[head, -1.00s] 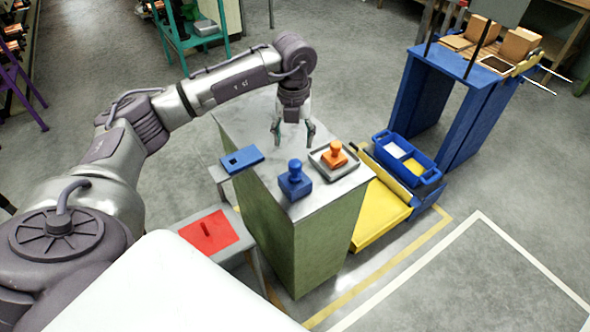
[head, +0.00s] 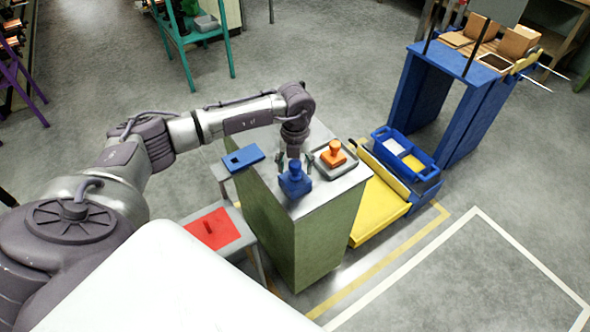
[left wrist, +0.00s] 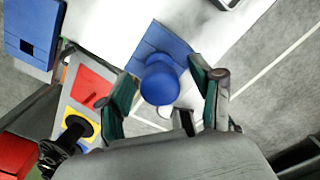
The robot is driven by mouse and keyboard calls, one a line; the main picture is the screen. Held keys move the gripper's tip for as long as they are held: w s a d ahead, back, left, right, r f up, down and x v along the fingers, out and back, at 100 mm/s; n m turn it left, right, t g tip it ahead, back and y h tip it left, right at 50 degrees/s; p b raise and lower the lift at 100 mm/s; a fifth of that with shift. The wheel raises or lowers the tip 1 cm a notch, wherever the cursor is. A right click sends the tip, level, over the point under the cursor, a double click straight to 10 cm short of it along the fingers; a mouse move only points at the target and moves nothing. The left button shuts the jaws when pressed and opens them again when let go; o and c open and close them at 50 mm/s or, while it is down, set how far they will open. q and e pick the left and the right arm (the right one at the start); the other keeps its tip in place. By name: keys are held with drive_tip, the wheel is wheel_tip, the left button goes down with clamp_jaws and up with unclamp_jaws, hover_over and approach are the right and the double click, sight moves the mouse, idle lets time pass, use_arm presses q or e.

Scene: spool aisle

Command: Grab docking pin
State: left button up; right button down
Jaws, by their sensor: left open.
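A blue pin-like piece (head: 294,182) with a round knob on a square base stands upright on the grey top of a green cabinet (head: 335,192), near its front edge. A similar orange piece (head: 333,154) stands in a shallow grey tray to its right. I cannot tell which piece is the docking pin. My left gripper (head: 294,158) is open, pointing down just above and behind the blue piece. In the left wrist view the blue knob (left wrist: 160,85) appears between the open fingers (left wrist: 164,74), and any contact cannot be told. My right gripper is not in view.
A blue block with a slot (head: 243,158) lies at the cabinet top's left edge. A grey stool with a red panel (head: 212,230) stands left of the cabinet. A yellow ramp (head: 380,212) and blue bin (head: 405,155) are to the right. Floor in front right is clear.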

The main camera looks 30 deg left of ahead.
use_arm(q)
clamp_jaws()
drive_tip(key=shift+r, duration=0.1)
